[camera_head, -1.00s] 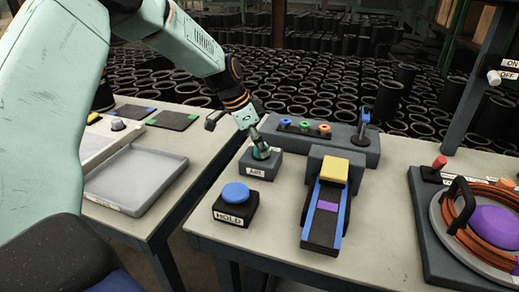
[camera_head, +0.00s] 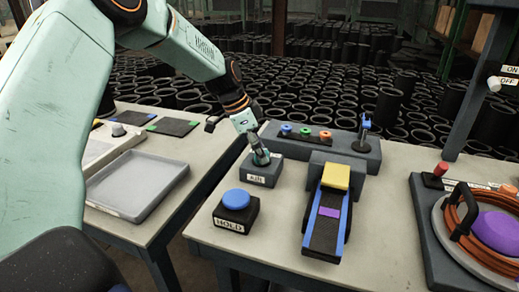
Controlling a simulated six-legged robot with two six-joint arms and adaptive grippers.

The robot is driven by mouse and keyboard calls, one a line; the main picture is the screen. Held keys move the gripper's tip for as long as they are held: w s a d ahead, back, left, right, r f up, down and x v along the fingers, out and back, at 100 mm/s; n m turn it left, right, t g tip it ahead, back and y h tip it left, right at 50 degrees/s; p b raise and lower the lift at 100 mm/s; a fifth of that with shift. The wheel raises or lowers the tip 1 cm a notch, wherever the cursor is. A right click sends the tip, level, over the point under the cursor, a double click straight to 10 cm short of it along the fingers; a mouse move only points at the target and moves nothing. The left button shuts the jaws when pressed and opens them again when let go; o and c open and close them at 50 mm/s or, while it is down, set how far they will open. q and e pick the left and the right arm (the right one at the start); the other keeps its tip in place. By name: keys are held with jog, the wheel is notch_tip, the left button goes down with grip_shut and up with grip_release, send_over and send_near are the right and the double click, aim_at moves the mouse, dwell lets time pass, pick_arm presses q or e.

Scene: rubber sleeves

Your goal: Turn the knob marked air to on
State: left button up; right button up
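The air knob sits on a small grey box (camera_head: 262,176) with a white label reading AIR on its front. My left gripper (camera_head: 260,156) reaches down from the upper left and is at the knob on top of this box. The fingers cover most of the knob, so its pointer direction is hidden. The fingers look closed around the knob, but the grip is small in view. My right gripper is not in view.
A blue button on a black HOLD box (camera_head: 236,211) stands just in front. A grey fixture with a yellow block (camera_head: 336,176) is to the right. Behind is a grey panel with coloured knobs (camera_head: 304,132). A grey tray (camera_head: 138,184) lies on the left table.

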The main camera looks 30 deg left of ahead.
pick_arm(q)
jog(key=shift+o, duration=1)
jog(key=v, duration=1.2)
jog(key=shift+w+d, duration=0.1)
